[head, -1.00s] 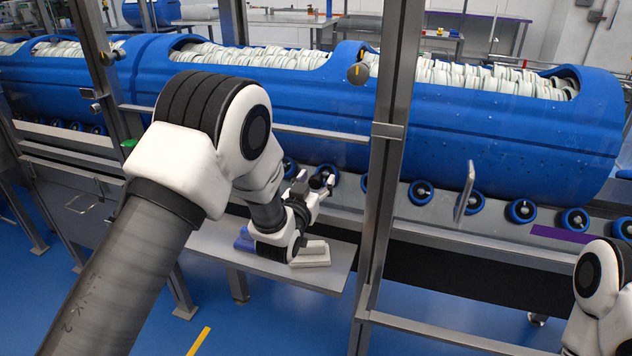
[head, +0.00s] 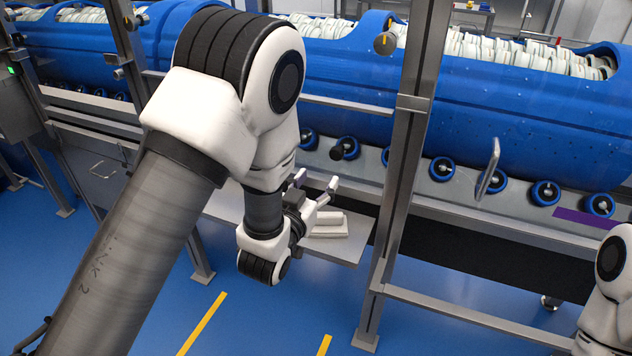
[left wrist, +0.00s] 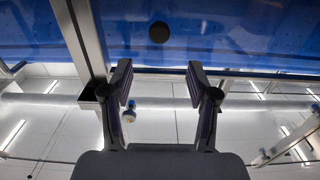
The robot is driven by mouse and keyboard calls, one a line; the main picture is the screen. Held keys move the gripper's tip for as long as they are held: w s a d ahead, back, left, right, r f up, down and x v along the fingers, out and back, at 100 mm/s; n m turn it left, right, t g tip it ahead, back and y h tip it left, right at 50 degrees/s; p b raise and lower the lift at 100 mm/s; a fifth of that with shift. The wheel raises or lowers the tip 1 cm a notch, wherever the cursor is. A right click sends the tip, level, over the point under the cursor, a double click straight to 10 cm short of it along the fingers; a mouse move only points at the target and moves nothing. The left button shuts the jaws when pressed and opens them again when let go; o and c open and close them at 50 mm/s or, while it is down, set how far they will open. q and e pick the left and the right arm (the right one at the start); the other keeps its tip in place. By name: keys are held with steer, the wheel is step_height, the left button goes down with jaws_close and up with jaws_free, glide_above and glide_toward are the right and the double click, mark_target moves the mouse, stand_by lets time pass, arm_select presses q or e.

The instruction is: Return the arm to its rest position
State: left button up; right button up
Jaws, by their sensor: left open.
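My left gripper (head: 317,183) is open, with nothing between its fingers. It is bent back toward the machine, in front of and above a small grey shelf (head: 345,249). In the left wrist view the two dark fingers (left wrist: 158,78) stand apart, with a blue surface and a grey post beyond them. My left arm fills much of the left half of the head view and hides part of the shelf. Part of my right arm shows at the right edge; its gripper is out of view.
White blocks (head: 328,229) lie on the shelf beside my left wrist. A grey upright post (head: 401,180) stands just right of the gripper. Behind is a long blue tub (head: 500,110) full of white pieces, above blue rollers (head: 441,168). Open blue floor (head: 270,325) lies in front.

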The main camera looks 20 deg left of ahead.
stand_by(0.3)
arm_select(q)
steer(key=s+a+f+n+g+y+p, duration=0.1)
steer(key=s+a+f+g+p, duration=0.1)
steer(key=s+f+g+p, duration=0.5)
steer(key=s+a+f+n+g+p, duration=0.1)
steer(key=s+a+f+g+p, duration=0.1)
steer(key=s+f, duration=0.8)
steer(key=s+f+g, duration=0.3)
steer(key=s+g, duration=0.1)
steer(key=s, duration=0.4)
steer(key=s+f+m+g, duration=0.1)
steer(key=s+f+g, duration=0.3)
steer(key=s, duration=0.5)
steer(key=shift+g+h, duration=0.3)
steer(key=shift+g, duration=0.3)
